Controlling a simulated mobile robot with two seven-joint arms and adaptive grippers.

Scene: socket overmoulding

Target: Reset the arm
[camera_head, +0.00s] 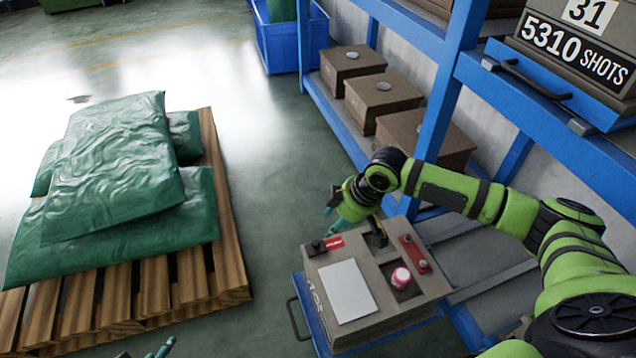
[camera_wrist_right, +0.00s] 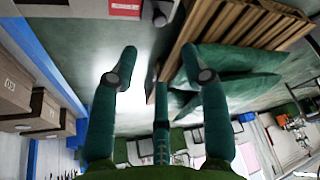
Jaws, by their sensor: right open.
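My right arm reaches in from the right of the head view, over the blue shelving. Its gripper (camera_head: 332,203) hangs beyond the far edge of a brown mould box. In the right wrist view my right gripper (camera_wrist_right: 160,78) has its teal fingers spread, with nothing between them. Only a small teal part of my left gripper (camera_head: 164,349) shows at the bottom edge of the head view. Its fingers are mostly cut off.
Green sacks (camera_head: 115,170) lie on a wooden pallet (camera_head: 231,245) at left. Brown boxes (camera_head: 385,96) stand on the blue shelving (camera_head: 441,95). Floor between is clear.

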